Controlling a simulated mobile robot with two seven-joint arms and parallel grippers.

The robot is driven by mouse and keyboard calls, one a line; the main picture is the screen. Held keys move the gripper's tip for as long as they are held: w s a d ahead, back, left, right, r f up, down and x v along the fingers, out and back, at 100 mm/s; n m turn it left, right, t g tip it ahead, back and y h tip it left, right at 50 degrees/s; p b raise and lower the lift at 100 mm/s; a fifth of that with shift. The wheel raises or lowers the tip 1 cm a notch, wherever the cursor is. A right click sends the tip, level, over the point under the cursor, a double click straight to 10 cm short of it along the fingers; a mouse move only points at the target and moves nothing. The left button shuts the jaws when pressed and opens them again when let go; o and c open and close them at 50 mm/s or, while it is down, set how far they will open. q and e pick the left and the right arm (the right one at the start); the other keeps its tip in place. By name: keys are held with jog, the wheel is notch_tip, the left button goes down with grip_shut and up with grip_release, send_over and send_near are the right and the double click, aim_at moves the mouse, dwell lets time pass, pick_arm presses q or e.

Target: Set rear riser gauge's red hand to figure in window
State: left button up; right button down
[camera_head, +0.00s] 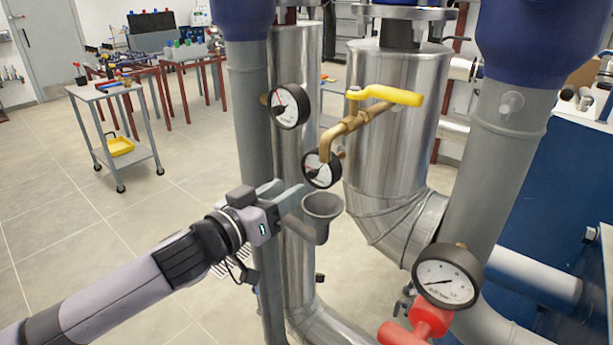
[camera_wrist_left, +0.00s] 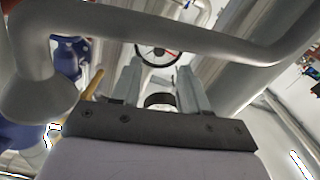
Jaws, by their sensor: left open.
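Three round dial gauges show in the head view. The upper gauge (camera_head: 290,106) is on the rear pipework and has a red mark on its white face. The lower gauge (camera_head: 322,170) sits under a brass fitting, and the large front gauge (camera_head: 447,277) is at lower right. I cannot tell for certain which is the rear riser gauge, and no window figure is readable. My left gripper (camera_head: 290,191) is open and empty, left of and below the lower gauge. In the left wrist view a dial with a red hand (camera_wrist_left: 160,50) lies beyond the fingertips (camera_wrist_left: 159,72).
A grey funnel (camera_head: 322,207) on a bent drain pipe stands right by my left fingertips; the pipe crosses the wrist view. A yellow lever (camera_head: 385,95) is above the brass fitting. A red valve handle (camera_head: 405,334) is at lower right.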

aim_at(310, 176)
pick_arm(q)
jog(key=shift+p+x, duration=0.35)
jog(key=shift+x, duration=2.5)
grip_shut()
